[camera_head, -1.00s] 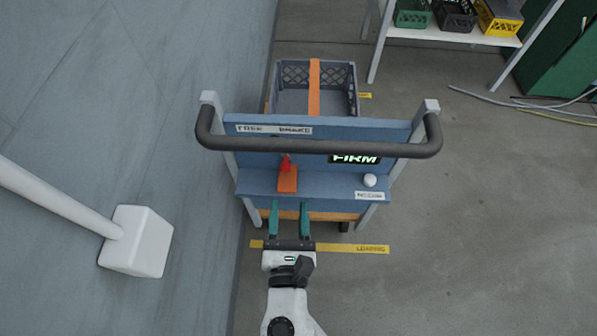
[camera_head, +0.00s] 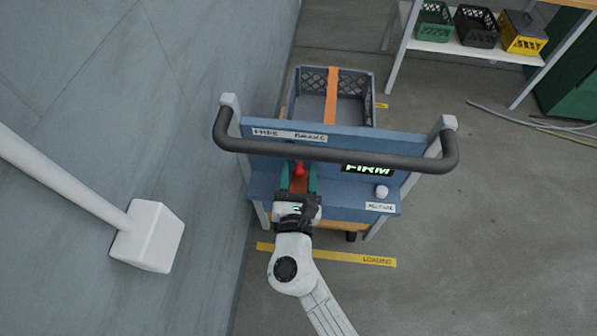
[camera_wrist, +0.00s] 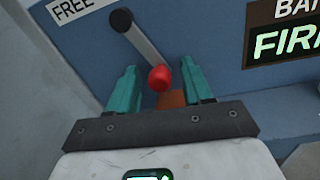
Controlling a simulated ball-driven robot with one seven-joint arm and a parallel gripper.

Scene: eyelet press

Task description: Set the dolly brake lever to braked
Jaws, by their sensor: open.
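The brake lever shows in the wrist view as a grey arm (camera_wrist: 143,44) on a black pivot, ending in a red knob (camera_wrist: 159,77). The red knob also shows in the head view (camera_head: 299,170), on the dolly's blue panel below a FREE / BRAKE label (camera_head: 290,134). In the wrist view the lever slants from its pivot near the word FREE down and right to the knob. My gripper (camera_wrist: 160,68) is open, with one teal finger on each side of the knob. Visible gaps separate fingers and knob in that view. Whether the knob lies fully between the fingers in depth is unclear.
A dark push handle (camera_head: 335,156) runs across above the panel. A grey crate (camera_head: 355,112) sits behind.

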